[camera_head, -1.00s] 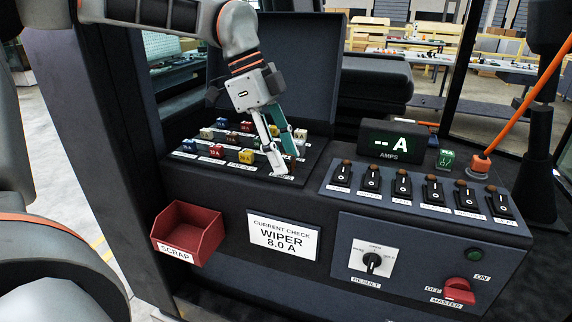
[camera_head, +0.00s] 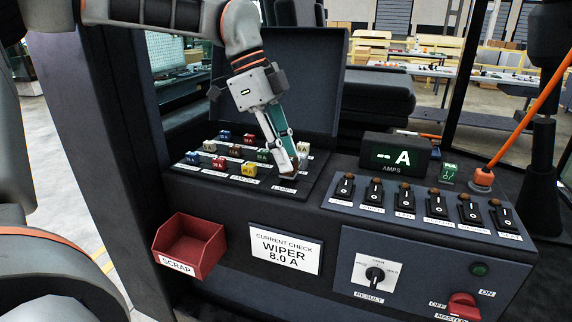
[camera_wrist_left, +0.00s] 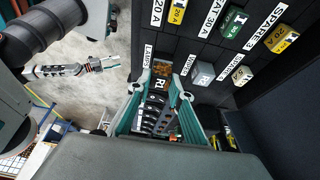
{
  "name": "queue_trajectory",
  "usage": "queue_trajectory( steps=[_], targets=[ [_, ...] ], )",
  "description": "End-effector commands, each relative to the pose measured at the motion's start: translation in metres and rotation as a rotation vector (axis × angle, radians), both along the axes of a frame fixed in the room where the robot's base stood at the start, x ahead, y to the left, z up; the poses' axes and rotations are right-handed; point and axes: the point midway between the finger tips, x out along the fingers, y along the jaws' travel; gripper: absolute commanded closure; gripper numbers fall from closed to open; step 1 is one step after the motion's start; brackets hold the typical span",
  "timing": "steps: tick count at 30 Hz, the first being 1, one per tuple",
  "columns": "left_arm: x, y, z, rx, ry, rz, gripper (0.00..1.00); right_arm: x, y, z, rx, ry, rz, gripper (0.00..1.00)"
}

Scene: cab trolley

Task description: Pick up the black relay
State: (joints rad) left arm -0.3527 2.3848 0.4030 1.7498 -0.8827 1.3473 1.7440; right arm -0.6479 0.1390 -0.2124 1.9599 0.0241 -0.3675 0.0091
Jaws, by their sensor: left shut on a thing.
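My left gripper (camera_head: 291,170) is at the front right corner of the fuse panel (camera_head: 214,181), pointing down, its fingers shut on a small block. In the left wrist view the fingertips (camera_wrist_left: 161,84) close around this block, the relay (camera_wrist_left: 162,71), which shows a brownish face and a white R1 label. Its black body is mostly hidden by the fingers. I cannot tell whether it is still seated in the panel. My right gripper (camera_wrist_left: 104,63) shows small at the left of the wrist view; its jaw state is unclear.
A grey R1 block (camera_wrist_left: 203,74) and coloured fuses, including a yellow one (camera_head: 249,170), stand close to the gripper. A red scrap bin (camera_head: 189,247) hangs in front. The switch row (camera_head: 420,205) and ammeter (camera_head: 392,155) are to the right; an open lid (camera_head: 275,85) stands behind.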

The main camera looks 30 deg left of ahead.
Motion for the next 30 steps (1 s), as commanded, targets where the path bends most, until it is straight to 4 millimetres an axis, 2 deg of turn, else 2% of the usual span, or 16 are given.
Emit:
queue_trajectory(
  steps=[12, 16, 21, 25, 26, 27, 30],
  targets=[
    [0.001, 0.0, 0.111, 0.003, -0.006, 0.003, 1.0, 0.002, 0.0, 0.009, 0.001, -0.008, 0.0, 0.6],
    [0.001, 0.0, 0.14, 0.002, -0.005, 0.001, 1.0, 0.003, 0.0, 0.014, 0.001, -0.01, 0.0, 0.6],
    [0.0, 0.0, 0.164, -0.001, -0.004, -0.002, 1.0, 0.004, 0.0, 0.02, 0.001, -0.013, 0.0, 0.6],
    [0.0, 0.0, 0.173, 0.0, -0.003, -0.001, 1.0, 0.004, 0.0, 0.022, 0.001, -0.013, 0.0, 0.6],
    [0.0, 0.0, 0.174, -0.001, -0.002, -0.001, 1.0, 0.004, 0.0, 0.022, 0.001, -0.013, 0.0, 0.63],
    [0.0, 0.0, 0.174, -0.001, -0.002, -0.001, 1.0, 0.004, 0.0, 0.022, 0.001, -0.013, 0.0, 0.72],
    [0.0, 0.0, 0.175, -0.001, -0.001, -0.001, 1.0, 0.004, 0.0, 0.021, 0.0, -0.012, 0.0, 0.72]
  ],
)
